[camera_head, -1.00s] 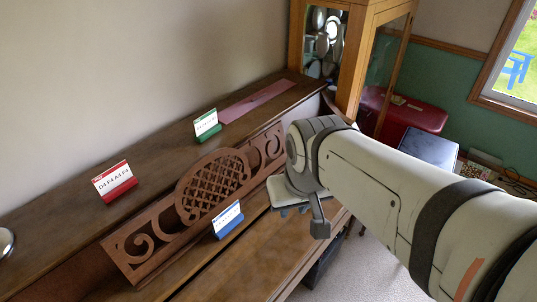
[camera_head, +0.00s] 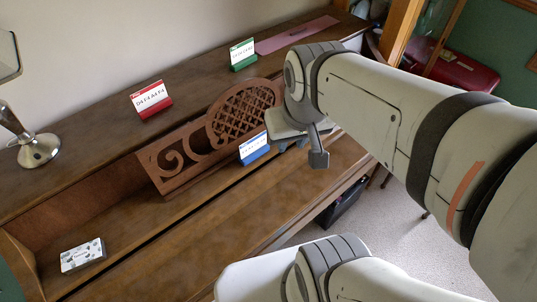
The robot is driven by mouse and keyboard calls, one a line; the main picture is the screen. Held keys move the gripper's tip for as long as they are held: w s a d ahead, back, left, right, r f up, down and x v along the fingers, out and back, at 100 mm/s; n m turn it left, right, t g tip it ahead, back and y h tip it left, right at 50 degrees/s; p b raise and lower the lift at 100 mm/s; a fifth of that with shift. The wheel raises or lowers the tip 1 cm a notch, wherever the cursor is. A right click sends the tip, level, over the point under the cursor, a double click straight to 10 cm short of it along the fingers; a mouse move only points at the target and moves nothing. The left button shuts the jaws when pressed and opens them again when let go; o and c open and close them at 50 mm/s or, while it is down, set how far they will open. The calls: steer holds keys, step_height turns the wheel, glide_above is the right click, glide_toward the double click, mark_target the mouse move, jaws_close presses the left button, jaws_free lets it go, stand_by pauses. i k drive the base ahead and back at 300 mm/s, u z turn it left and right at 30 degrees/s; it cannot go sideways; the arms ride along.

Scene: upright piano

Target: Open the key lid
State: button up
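The piano's key lid (camera_head: 205,218) is a long brown wooden panel running diagonally across the lower middle of the view. It lies closed, and no keys show. My gripper (camera_head: 303,143) is at the right part of the piano, close to the carved music stand and above the lid area. My own arm partly hides it. A grey flat part and a short dark finger-like piece show below my wrist. I cannot tell whether the fingers are apart or whether they touch the piano.
A carved music stand (camera_head: 190,157) stands behind the lid. Red (camera_head: 152,98), green (camera_head: 243,54) and blue (camera_head: 254,148) cards stand on the piano. A white patterned box (camera_head: 82,255) lies at the left end. A lamp (camera_head: 38,148) stands on top. Carpet (camera_head: 410,215) is at the right.

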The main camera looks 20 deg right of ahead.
mark_target(185, 263)
steer(key=u, duration=0.1)
steer(key=k, duration=1.2)
steer(key=u, duration=0.25)
